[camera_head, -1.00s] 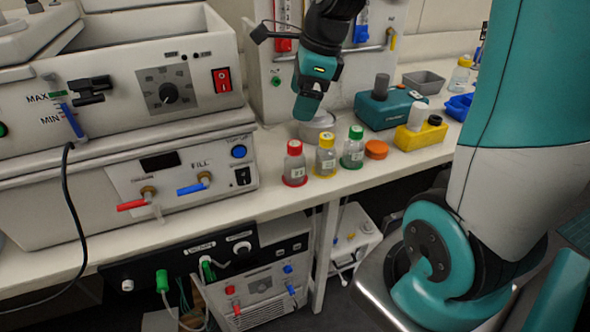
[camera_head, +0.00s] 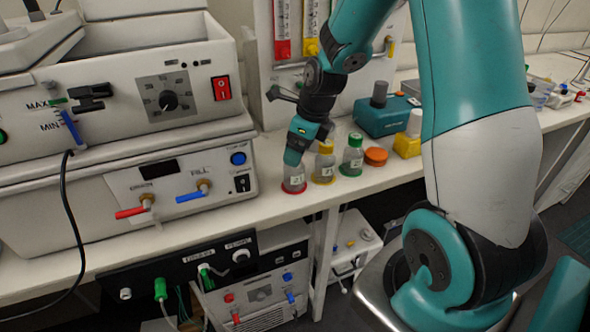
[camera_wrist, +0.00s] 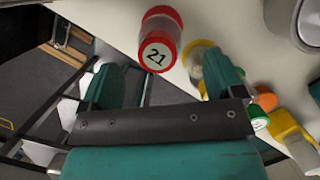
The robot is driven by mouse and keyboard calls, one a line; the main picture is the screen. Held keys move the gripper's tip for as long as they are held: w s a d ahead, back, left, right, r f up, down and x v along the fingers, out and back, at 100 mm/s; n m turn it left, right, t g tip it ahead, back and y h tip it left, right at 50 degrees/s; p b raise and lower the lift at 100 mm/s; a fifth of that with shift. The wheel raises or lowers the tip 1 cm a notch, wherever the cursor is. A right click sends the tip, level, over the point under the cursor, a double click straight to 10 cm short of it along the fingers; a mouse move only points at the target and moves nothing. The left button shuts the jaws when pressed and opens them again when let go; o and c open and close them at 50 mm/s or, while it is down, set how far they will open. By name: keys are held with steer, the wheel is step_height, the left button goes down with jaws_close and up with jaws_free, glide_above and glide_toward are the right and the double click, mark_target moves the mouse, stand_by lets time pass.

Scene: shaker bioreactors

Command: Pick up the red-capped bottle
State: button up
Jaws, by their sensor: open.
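The red-capped bottle (camera_head: 294,184) stands upright on a red ring near the bench's front edge. In the head view my gripper (camera_head: 295,155) is right above it and hides its cap. In the wrist view the bottle (camera_wrist: 158,40), with a "21" label and red at both ends, shows ahead of the gap between my fingers. My gripper (camera_wrist: 165,82) is open, with nothing between its fingers. I cannot tell whether a finger touches the bottle.
A yellow-capped bottle (camera_head: 325,166) stands close to the right, partly behind a finger in the wrist view (camera_wrist: 196,62). A green-capped bottle (camera_head: 352,158) and an orange cap (camera_head: 376,156) follow. A white machine (camera_head: 180,178) stands left. The bench edge is close in front.

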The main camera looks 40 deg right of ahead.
steer(key=p+x, duration=0.1)
steer(key=x, duration=0.4)
steer(key=shift+w+a, duration=0.2)
steer(key=shift+w, duration=0.05)
steer(key=c, duration=1.1)
